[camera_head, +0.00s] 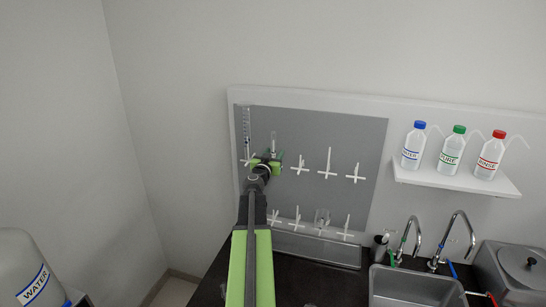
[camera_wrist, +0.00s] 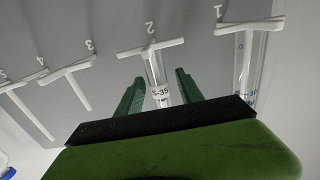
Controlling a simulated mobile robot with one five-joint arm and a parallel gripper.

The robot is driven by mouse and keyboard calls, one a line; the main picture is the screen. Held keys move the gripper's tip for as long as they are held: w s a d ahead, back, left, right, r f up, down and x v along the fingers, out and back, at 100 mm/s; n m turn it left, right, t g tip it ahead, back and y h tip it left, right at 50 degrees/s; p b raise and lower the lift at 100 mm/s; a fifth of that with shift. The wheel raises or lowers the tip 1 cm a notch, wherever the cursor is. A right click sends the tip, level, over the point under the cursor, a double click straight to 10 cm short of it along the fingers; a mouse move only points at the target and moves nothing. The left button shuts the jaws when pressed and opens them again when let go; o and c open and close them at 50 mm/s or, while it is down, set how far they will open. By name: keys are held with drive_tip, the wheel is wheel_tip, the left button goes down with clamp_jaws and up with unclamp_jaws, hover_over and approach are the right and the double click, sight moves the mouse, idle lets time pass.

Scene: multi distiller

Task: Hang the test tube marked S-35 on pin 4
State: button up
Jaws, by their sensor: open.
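My gripper (camera_wrist: 158,84) is open, with one green finger on each side of the tube. In the head view my gripper (camera_head: 265,162) is at the board's left part. Whether a finger touches the tube is hard to tell. Pin 4 (camera_wrist: 28,112) is empty in the wrist view and also shows in the head view (camera_head: 327,172), right of the gripper.
A tall graduated glass (camera_head: 246,130) hangs on pin 1, beside my gripper. Pin 3 (camera_wrist: 68,72) is empty. A lower row of pins holds a glass vessel (camera_head: 321,218). A bottle shelf (camera_head: 455,178) and a sink (camera_head: 410,287) are at the right.

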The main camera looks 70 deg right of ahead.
clamp_jaws()
wheel_tip(320, 180, up, 13)
drive_tip(key=p, duration=1.3)
drive_tip(key=shift+r, duration=0.1)
drive_tip(key=shift+a, duration=0.15)
drive_tip(key=a, duration=0.3)
drive_tip(key=shift+s+f, duration=0.2)
drive_tip(key=shift+f, duration=0.05)
